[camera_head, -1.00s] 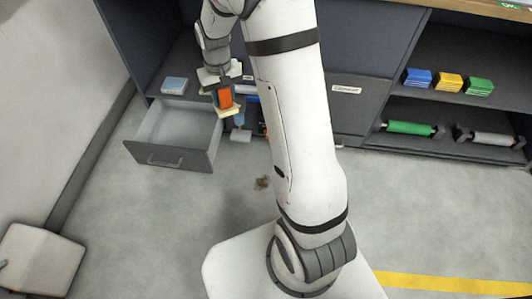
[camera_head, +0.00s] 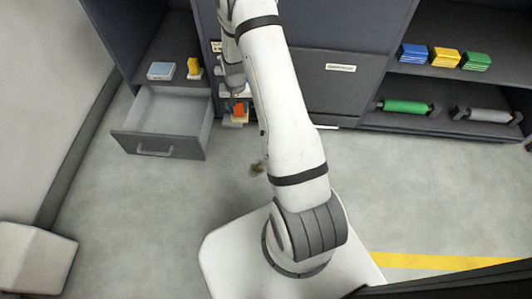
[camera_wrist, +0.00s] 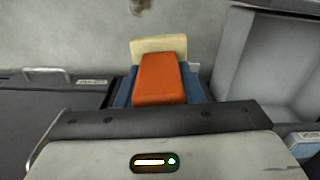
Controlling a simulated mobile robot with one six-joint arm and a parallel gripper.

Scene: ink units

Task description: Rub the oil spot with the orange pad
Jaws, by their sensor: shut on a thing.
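The orange pad (camera_head: 238,109) is an orange block with a cream layer at its end. It also shows large in the wrist view (camera_wrist: 161,80). My gripper (camera_head: 237,101) is shut on it, with blue finger parts showing on both sides of the orange block in the wrist view. The oil spot (camera_head: 257,168) is a small brown mark on the grey floor, partly beside my arm. It shows cut off at the top edge of the wrist view (camera_wrist: 140,6). The pad is apart from the spot, nearer the cabinet.
An open, empty grey drawer (camera_head: 138,141) juts out left of my gripper. A light blue box (camera_head: 161,70) and an upright yellow-orange item (camera_head: 194,68) stand on the shelf above it. Shelves at right hold coloured stacks and a green roller (camera_head: 405,107). The floor around the spot looks clear.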

